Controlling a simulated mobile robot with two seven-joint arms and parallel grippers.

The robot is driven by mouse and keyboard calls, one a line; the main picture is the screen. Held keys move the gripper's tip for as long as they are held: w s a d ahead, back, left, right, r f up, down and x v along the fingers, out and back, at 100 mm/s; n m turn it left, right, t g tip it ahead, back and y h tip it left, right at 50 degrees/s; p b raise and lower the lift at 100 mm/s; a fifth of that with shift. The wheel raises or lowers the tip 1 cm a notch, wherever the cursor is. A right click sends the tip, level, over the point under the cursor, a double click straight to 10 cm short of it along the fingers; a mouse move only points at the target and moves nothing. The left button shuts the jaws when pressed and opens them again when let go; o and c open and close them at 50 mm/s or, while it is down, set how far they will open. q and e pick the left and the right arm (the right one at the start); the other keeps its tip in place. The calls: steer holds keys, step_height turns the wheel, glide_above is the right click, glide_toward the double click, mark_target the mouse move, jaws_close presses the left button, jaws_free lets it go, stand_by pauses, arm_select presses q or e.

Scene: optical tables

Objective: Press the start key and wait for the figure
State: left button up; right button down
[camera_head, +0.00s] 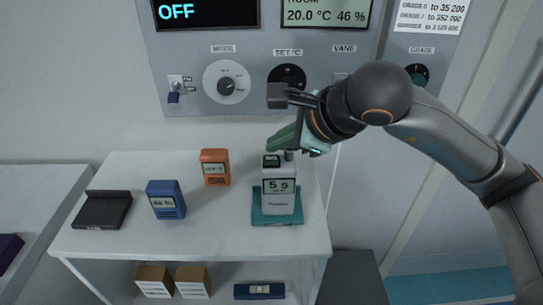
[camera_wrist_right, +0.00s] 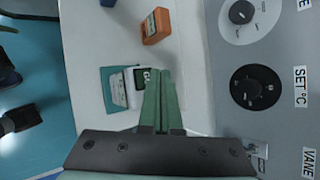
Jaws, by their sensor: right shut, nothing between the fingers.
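A white counter (camera_head: 278,202) with a screen reading about "5 5" stands upright on a teal base (camera_head: 257,219) on the white table. A small dark green key or display (camera_head: 271,161) is on its top; I cannot read its label. In the right wrist view, the counter (camera_wrist_right: 118,90) is beside my finger ends, with the dark piece (camera_wrist_right: 140,78) close to them. My right gripper (camera_head: 272,146) is shut and empty, its green fingers just above the counter's top. In the right wrist view, its fingers (camera_wrist_right: 160,74) lie together. Contact cannot be told. My left gripper is not in view.
An orange meter (camera_head: 215,167), a blue meter (camera_head: 166,200) and a black tray-like block (camera_head: 102,210) are on the table (camera_head: 190,240). A wall panel (camera_head: 210,65) with knobs and an "OFF" screen (camera_head: 200,12) is behind. Boxes (camera_head: 193,283) sit on the lower shelf.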

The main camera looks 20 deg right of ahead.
mark_target(277, 161)
steer(key=shift+r+p, duration=1.45)
steer(key=shift+r, duration=1.1)
